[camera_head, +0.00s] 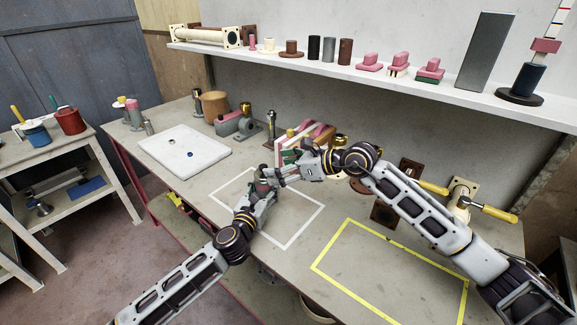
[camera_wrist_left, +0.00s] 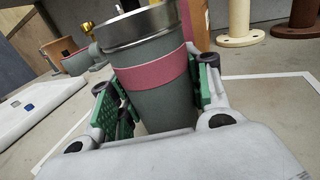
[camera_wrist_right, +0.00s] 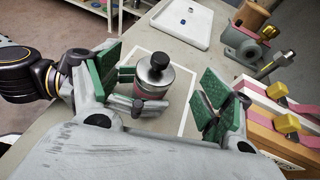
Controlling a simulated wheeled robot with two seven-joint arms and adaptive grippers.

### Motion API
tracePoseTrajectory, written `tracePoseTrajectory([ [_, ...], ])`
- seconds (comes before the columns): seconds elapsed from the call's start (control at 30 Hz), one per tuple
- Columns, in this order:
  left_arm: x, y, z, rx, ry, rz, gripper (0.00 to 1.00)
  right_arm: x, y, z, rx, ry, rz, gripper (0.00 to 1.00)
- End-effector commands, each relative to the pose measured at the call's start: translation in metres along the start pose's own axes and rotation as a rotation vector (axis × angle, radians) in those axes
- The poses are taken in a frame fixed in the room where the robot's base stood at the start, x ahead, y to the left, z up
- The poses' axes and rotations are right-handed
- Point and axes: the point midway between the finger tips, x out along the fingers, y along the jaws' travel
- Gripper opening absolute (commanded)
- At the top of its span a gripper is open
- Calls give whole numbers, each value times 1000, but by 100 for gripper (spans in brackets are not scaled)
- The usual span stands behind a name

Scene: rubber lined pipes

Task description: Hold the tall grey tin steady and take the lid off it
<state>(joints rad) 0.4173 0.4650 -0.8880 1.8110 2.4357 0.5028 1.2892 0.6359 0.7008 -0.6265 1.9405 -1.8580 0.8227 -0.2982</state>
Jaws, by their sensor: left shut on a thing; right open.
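The tall grey tin (camera_wrist_left: 155,90) has a pink band and stands upright between the green pads of my left gripper (camera_wrist_left: 158,98), which is shut on its body. Its shiny metal lid (camera_wrist_right: 154,73) with a dark-topped knob is on top; the lid's rim also shows in the left wrist view (camera_wrist_left: 133,25). In the head view the tin (camera_head: 263,185) is small and partly covered by the grippers. My right gripper (camera_wrist_right: 163,97) is open and empty, its green pads wide apart, with the lid seen beyond and between them. Contact between the right pads and the lid is not visible.
A white square outline (camera_head: 287,246) surrounds the tin's spot. A white tray (camera_head: 184,165) lies to the left. Pink and yellow parts on a wooden rack (camera_wrist_right: 285,130) stand close to the right gripper. The yellow-outlined area (camera_head: 390,275) is bare.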

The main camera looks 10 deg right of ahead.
Motion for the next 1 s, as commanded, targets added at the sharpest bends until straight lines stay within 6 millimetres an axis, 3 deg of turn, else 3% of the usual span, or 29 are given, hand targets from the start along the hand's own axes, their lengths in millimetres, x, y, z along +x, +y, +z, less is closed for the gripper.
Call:
tracePoseTrajectory([
  [0.53,0,0,0,0,0,0,5,51,0,0,3,-1,1,79],
  [1.0,0,0,0,0,0,0,5,62,0,0,0,0,0,79],
])
